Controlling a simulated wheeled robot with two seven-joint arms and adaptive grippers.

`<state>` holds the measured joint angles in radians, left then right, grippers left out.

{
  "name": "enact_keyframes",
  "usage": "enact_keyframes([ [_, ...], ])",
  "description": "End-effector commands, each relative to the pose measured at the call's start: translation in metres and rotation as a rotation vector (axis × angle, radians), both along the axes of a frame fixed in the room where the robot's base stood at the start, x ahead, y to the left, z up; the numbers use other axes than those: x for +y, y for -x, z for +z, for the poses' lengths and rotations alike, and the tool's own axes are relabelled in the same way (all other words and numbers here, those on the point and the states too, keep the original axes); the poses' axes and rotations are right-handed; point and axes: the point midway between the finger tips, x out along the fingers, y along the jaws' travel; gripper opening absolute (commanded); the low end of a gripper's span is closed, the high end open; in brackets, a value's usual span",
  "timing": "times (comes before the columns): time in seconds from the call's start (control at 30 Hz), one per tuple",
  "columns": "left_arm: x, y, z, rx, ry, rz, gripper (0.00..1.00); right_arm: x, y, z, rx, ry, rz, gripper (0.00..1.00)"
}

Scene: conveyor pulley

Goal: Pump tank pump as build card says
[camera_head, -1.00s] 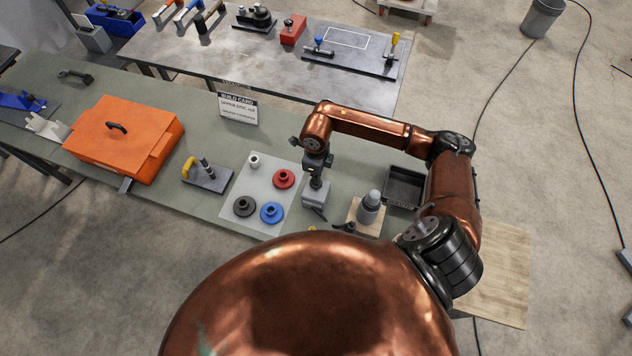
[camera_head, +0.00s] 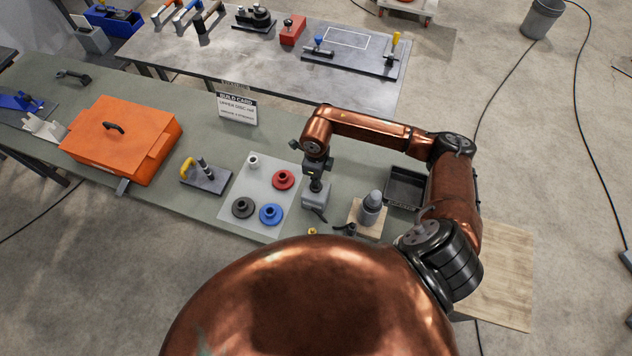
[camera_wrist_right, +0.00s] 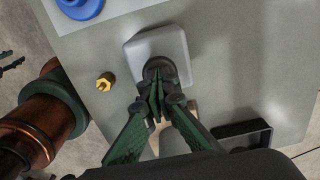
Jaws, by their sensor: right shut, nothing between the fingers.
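A pale grey block with a black round top, seemingly the tank pump (camera_head: 315,197), stands on the green bench, right of the white sheet. It also shows in the right wrist view (camera_wrist_right: 177,44). My right gripper (camera_wrist_right: 157,112) is shut and empty, with its green fingers pointing at the black top. In the head view my right gripper (camera_head: 317,184) is directly over the block. I cannot tell whether the tips touch the top. My left gripper is not identifiable.
The sheet (camera_head: 236,189) holds red (camera_head: 283,179), blue (camera_head: 271,214) and black (camera_head: 243,207) discs and a small pale part. A brass fitting (camera_wrist_right: 105,81) lies beside the block. A wood-based grey part (camera_head: 371,205) and black tray (camera_head: 405,187) stand to the right; an orange case (camera_head: 120,140) left.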

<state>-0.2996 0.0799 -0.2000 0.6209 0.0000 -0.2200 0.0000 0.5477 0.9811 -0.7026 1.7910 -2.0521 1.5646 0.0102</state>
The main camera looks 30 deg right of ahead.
Motion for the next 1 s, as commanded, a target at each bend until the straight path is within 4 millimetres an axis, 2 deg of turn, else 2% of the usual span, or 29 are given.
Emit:
enact_keyframes([
  [0.43, 0.0, 0.0, 0.001, 0.001, 0.0, 0.0, 0.4, 0.0, 0.001, 0.002, 0.002, 0.001, 0.001, 0.0],
  [1.0, 0.0, 0.0, 0.016, 0.0, 0.0, 0.0, 0.4, 0.0, 0.0, 0.034, 0.0, 0.001, 0.001, 0.0],
])
